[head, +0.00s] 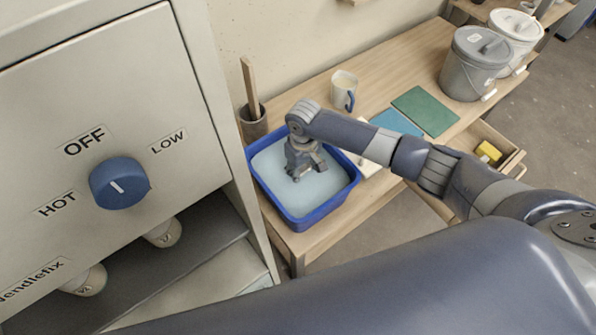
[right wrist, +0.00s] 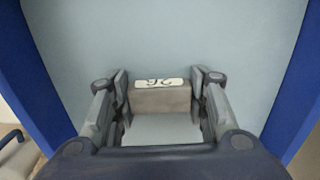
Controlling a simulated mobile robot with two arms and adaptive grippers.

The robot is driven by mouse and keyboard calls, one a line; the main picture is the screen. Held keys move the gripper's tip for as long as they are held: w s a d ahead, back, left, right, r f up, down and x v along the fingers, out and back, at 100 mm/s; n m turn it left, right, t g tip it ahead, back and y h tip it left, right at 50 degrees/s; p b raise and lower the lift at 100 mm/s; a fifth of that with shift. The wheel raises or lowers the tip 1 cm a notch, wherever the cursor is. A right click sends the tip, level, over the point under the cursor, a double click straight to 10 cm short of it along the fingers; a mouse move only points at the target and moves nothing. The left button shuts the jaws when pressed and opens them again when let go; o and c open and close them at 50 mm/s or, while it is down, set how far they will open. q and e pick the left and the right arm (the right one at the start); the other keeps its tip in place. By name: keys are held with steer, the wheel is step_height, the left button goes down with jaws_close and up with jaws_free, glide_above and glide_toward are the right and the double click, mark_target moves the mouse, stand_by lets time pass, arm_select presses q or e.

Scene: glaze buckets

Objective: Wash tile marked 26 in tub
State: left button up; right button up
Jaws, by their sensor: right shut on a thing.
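The tub (head: 302,221) is a blue rectangular basin of pale water on the wooden bench; its blue walls also flank the right wrist view (right wrist: 40,75). My right gripper (head: 304,173) reaches down inside the tub, over or at the water. In the right wrist view, it is shut on a grey-brown tile (right wrist: 158,100) with a white label (right wrist: 158,83) along one edge. The label's dark marks are too blurred to read with certainty. Whether the tile touches the water is unclear. My left gripper is out of view.
A cabinet with a blue knob (head: 119,183) stands left of the tub. A holder with a wooden stick (head: 249,85) and a mug (head: 344,90) stand behind it. Green (head: 425,109) and blue (head: 396,122) sheets, grey (head: 470,66) and white (head: 516,35) buckets, and an open drawer (head: 507,160) lie right.

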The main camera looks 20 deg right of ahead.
steer(key=shift+d, duration=0.25)
steer(key=shift+a, duration=0.15)
steer(key=shift+a, duration=1.1)
steer(key=shift+d+p, duration=0.1)
steer(key=shift+p, duration=0.2)
steer(key=shift+d+p, duration=0.45)
steer(key=shift+d, duration=0.7)
steer(key=shift+a, duration=0.1)
